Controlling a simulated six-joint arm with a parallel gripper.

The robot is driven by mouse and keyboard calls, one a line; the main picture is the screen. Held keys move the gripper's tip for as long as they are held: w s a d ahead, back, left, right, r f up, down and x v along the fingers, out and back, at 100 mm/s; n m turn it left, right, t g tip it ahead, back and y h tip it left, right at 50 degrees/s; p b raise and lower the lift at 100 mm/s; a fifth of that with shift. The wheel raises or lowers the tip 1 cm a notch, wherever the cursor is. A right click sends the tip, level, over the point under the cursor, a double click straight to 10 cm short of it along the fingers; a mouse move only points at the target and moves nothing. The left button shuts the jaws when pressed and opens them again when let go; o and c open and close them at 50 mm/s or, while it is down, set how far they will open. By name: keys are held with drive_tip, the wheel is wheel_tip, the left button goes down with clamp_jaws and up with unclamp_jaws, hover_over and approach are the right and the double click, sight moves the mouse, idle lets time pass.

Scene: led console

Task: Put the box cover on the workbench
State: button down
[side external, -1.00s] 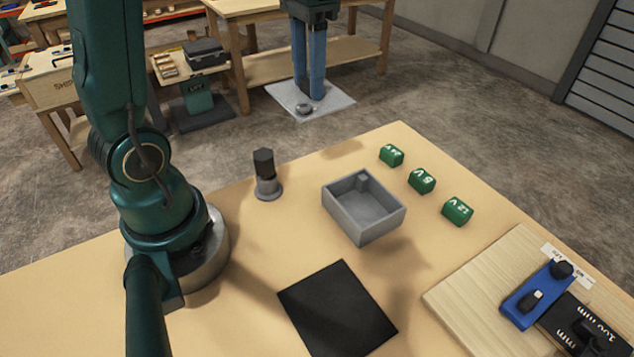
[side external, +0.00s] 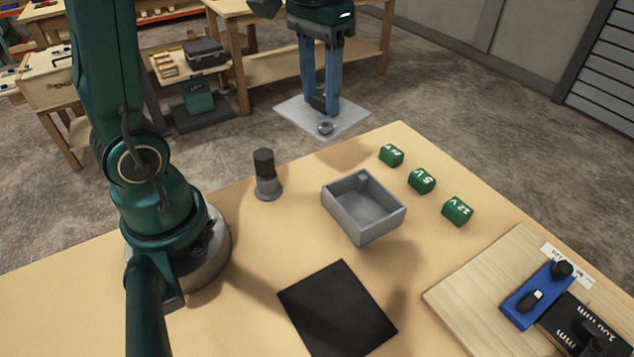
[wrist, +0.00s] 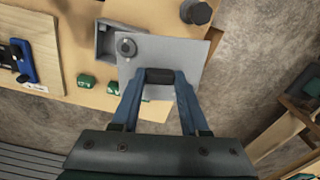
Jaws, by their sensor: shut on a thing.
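The box cover (side external: 350,117) is a thin, pale grey plate with a small round fitting near one edge. My gripper (side external: 323,106) points down and is shut on it, holding it up in the air around the bench's far edge in the side view. In the wrist view the cover (wrist: 190,55) hangs between my blue fingers, which close on a dark handle (wrist: 160,76). The open grey box (side external: 364,206) stands on the tan workbench (side external: 250,235), its top uncovered. In the wrist view the cover hides part of the box (wrist: 107,42).
Three green blocks (side external: 421,180) stand right of the box. A dark-topped post (side external: 266,175) stands left of it. A black mat (side external: 338,308) lies in front. A wooden board (side external: 470,290) with a blue device (side external: 537,294) is at the right. Bare bench lies left of the mat.

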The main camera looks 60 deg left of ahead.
drive_tip(key=s+d+f, duration=0.3)
drive_tip(key=d, duration=0.3)
drive_tip(key=s+d+f+m, duration=0.1)
drive_tip(key=s+d+f, duration=0.2)
drive_tip(key=d, duration=0.4)
drive_tip(key=s+d+f+m, duration=0.1)
drive_tip(key=s+d+f, duration=0.3)
drive_tip(key=d, duration=0.3)
drive_tip(key=shift+d+f, duration=0.15)
drive_tip(key=shift+f, duration=2.45)
drive_tip(key=shift+f, duration=0.1)
drive_tip(key=shift+c, duration=2.1)
unclamp_jaws()
